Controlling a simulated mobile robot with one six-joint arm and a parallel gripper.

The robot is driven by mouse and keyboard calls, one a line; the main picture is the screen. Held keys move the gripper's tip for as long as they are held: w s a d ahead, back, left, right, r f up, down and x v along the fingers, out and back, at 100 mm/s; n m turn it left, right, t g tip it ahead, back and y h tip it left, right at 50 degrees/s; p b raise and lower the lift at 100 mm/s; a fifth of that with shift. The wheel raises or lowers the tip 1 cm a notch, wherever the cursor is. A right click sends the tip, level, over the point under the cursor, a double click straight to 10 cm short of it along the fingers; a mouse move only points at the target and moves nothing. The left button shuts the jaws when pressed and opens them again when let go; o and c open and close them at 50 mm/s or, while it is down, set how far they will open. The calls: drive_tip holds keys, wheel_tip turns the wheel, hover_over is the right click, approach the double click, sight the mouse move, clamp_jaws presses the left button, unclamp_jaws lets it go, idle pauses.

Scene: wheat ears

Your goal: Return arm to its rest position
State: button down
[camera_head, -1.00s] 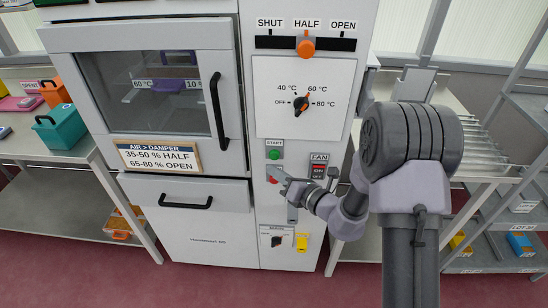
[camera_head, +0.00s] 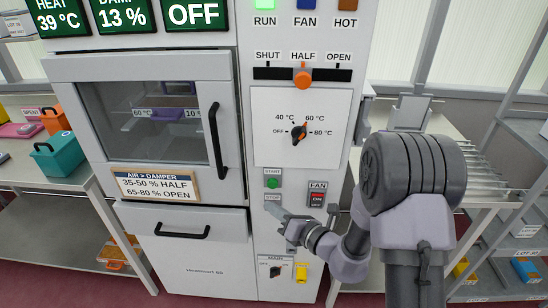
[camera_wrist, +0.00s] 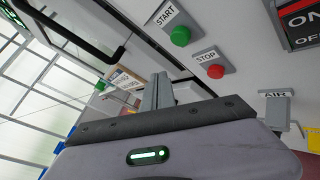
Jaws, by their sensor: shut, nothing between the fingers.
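My gripper (camera_head: 273,210) is in front of the white oven cabinet's control panel, at the STOP label, with its fingers shut and nothing between them. In the wrist view the closed fingers (camera_wrist: 158,92) point at the panel. The red STOP button (camera_wrist: 215,71) and green START button (camera_wrist: 180,36) show there, apart from the fingers. The START button (camera_head: 273,183) is just above my gripper in the head view, where the STOP button is hidden. My arm is bent, reaching in from the right.
The RUN lamp (camera_head: 265,4) is lit green. The damper slider (camera_head: 303,79) is at HALF and the temperature knob (camera_head: 299,132) points near 60 °C. The oven door (camera_head: 205,62) and drawer (camera_head: 183,222) are shut. Racks (camera_head: 520,185) stand at the right.

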drive_tip(key=s+a+r+n+g+y, duration=0.1)
drive_tip(key=s+a+r+n+g, duration=0.25)
drive_tip(key=s+r+n, duration=0.3)
drive_tip(key=s+a+r+n+g+y, duration=0.1)
drive_tip(key=s+a+r+n+g, duration=0.2)
drive_tip(key=s+r+n+g, duration=0.4)
drive_tip(key=s+d+n+h, duration=0.2)
drive_tip(key=s+n, duration=0.4)
drive_tip(key=s, duration=0.2)
drive_tip(key=s+d+n+t+h, duration=0.1)
drive_tip(key=s+d+n+h, duration=0.1)
drive_tip(key=d, duration=0.3)
drive_tip(key=s+d+r+n+t+h, duration=0.1)
drive_tip(key=s+d+n+t+h, duration=0.1)
drive_tip(key=s+d+n+h, duration=0.1)
drive_tip(key=s+d+n+t+h, duration=0.1)
drive_tip(key=s+d+n+h, duration=0.1)
drive_tip(key=d+n+h, duration=0.2)
drive_tip(key=d+n, duration=0.2)
drive_tip(key=d, duration=0.2)
drive_tip(key=shift+s+r, duration=0.25)
drive_tip(key=shift+r, duration=0.15)
